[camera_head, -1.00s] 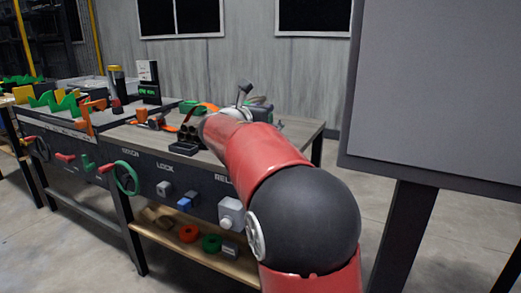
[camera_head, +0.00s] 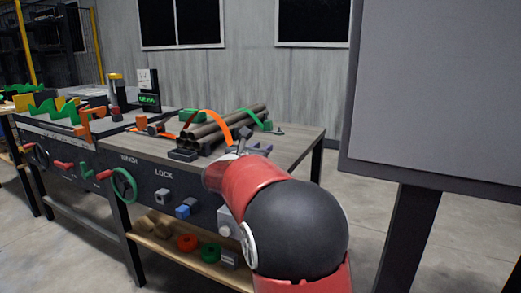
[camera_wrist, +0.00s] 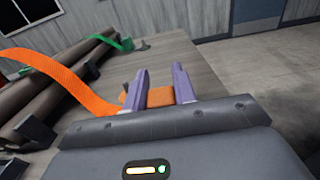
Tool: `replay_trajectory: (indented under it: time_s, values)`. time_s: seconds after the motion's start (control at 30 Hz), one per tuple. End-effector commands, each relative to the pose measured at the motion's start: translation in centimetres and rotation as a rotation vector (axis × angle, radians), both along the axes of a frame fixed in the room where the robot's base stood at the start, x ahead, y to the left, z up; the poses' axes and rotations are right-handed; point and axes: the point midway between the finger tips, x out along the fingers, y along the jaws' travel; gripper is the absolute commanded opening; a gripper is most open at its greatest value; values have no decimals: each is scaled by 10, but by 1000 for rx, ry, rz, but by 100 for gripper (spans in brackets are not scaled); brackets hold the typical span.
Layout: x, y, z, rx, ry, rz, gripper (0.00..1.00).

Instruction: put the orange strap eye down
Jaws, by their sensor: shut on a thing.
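An orange strap (camera_head: 216,120) arches over a stack of brown pipes (camera_head: 208,134) on the workbench. It also shows in the wrist view (camera_wrist: 62,78), running down from the pipes toward my gripper. My gripper (camera_wrist: 160,72) has two purple fingers, shut on the orange strap eye (camera_wrist: 160,97). The eye lies between the fingers, partly hidden by the near finger and the gripper body. In the head view my gripper (camera_head: 241,141) is just in front of the pipes, low over the bench. I cannot tell whether the eye touches the bench top.
A green strap (camera_head: 252,116) crosses the far end of the pipes. The wooden bench top (camera_head: 290,142) is clear to the right of my gripper. A dark block (camera_head: 183,155) sits at the front edge, and a green handwheel (camera_head: 124,185) is on the front panel.

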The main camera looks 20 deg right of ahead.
Motion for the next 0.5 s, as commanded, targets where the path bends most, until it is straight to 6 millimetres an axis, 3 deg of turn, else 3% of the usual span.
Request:
replay_trajectory:
  time_s: [0.07,0.1,0.23,0.5]
  values:
    - [0,0,-4,0,0,0,4]
    - [0,0,-3,0,0,0,29]
    - [0,0,-3,0,0,0,46]
    - [0,0,-2,0,0,0,49]
